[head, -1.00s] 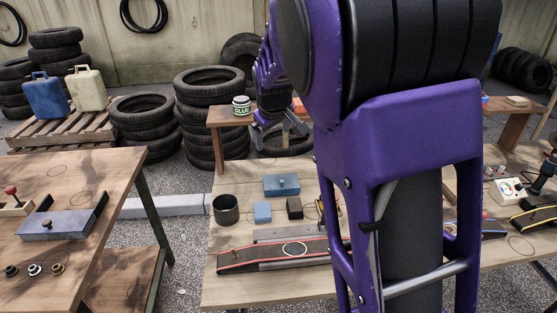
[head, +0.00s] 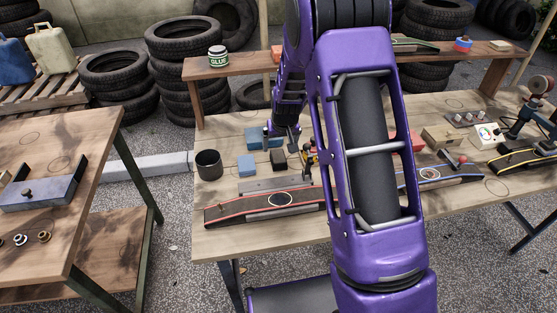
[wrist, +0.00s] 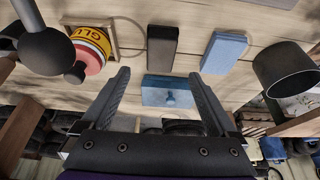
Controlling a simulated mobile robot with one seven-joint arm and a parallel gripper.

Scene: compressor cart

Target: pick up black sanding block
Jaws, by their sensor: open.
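The black sanding block (head: 278,160) lies on the wooden workbench, just right of a small blue block (head: 246,166). In the wrist view the black block (wrist: 162,47) lies ahead of the fingertips, roughly in line with the gap between them. My gripper (wrist: 160,76) is open and empty, apart from the block. A blue box with a knob (wrist: 167,91) shows between the fingers, beyond them. In the head view my gripper (head: 287,143) is over the bench behind the black block, partly hidden by my arm.
The small blue block (wrist: 223,53) is close beside the black one. A dark cup (head: 208,165) stands at the bench's left end. A red-edged sanding belt (head: 262,205) lies in front. A yellow-labelled container (wrist: 92,42) is near the left finger. A raised shelf (head: 236,67) runs behind.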

